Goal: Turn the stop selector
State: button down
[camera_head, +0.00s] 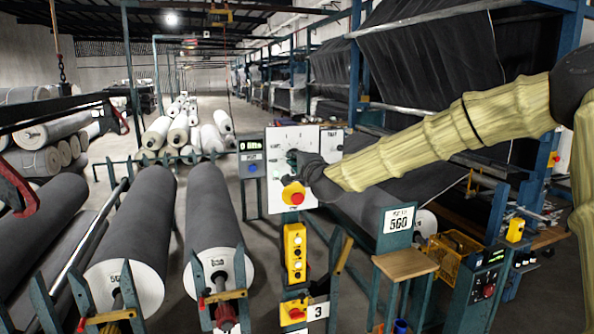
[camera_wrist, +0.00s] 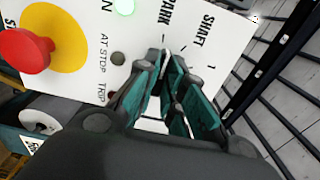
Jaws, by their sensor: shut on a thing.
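The white control panel (camera_head: 275,143) stands upright near the middle of the head view. In the wrist view the panel (camera_wrist: 75,95) fills the upper left, with the words SHAFT, PARK, AT STOP and TRIP and short dial marks. My gripper (camera_head: 292,157) reaches the panel face from the right. In the wrist view its teal-padded fingers (camera_wrist: 164,62) are closed together at the dial marks, on the stop selector. The fingers hide the selector almost wholly, so its pointing direction cannot be told.
A red mushroom button (camera_head: 297,198) on yellow sits just below my gripper; it also shows in the wrist view (camera_wrist: 25,50). A green lamp (camera_wrist: 123,5) is lit. A grey roll (camera_head: 211,205) lies left of the panel. A wooden-topped stand (camera_head: 405,263) is at right.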

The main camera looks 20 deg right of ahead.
jog(key=shift+f+n+b, duration=0.2)
jog(key=shift+n+b, duration=0.65)
jog(key=shift+n, duration=0.15)
jog(key=c, duration=1.5)
grip_release()
jog(key=shift+r, duration=0.1)
jog(key=shift+s, duration=0.15)
jog(key=s, duration=1.1)
jog(key=shift+s+d, duration=0.2)
jog(key=shift+s, duration=0.2)
